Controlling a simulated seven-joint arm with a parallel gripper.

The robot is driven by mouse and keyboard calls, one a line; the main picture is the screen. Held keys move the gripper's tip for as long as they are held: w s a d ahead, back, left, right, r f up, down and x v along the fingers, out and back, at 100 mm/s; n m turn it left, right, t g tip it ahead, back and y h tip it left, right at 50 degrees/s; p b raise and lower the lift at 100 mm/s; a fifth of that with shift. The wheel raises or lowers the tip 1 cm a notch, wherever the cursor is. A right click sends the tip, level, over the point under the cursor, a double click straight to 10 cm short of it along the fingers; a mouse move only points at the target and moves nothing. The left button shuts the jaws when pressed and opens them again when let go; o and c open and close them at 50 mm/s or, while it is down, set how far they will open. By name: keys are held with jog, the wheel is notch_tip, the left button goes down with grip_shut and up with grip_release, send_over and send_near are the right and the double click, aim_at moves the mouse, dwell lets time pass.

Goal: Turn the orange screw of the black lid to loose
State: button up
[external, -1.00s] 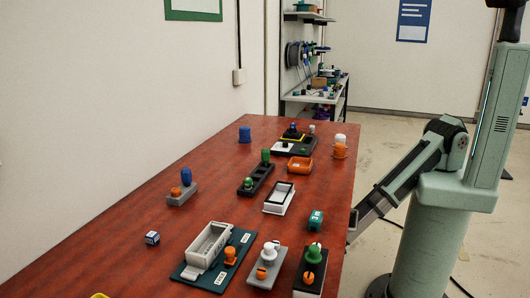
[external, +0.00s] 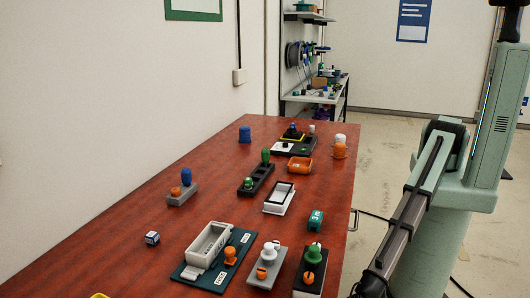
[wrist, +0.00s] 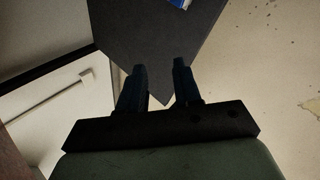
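The black lid (external: 317,254) sits on a block at the near right of the table, with a green knob on top. Its orange screw (external: 308,278) is on the near face; its slot angle is too small to read. Beside it on the left is a grey lid (external: 273,259) with a white knob and its own orange screw (external: 262,273). My gripper (wrist: 160,68) shows in the wrist view with two dark fingers apart and nothing between them. It is off the table, away from the black lid. In the external view the arm's end runs out at the bottom edge.
The table's right edge lies between my arm and the lids.

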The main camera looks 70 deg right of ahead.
jog(key=s+a+r+n+g+y, duration=0.1)
jog(key=s+a+r+n+y, duration=0.2)
jog(key=s+a+r, duration=0.45)
jog(key=s+a+r+n+y, duration=0.2)
jog(key=s+a+r, duration=0.2)
jog(key=s+a, duration=0.6)
jog(key=s+a+r+y, duration=0.1)
jog(key=s+a+r, duration=0.3)
jog(key=a+r, duration=0.4)
notch_tip(320, 180, up, 37)
jog(key=m+g+h, duration=0.6)
jog(key=m+h, duration=0.3)
jog(key=m, duration=2.3)
send_over(309, 275)
notch_tip(309, 275, down, 14)
jog(key=shift+r, duration=0.1)
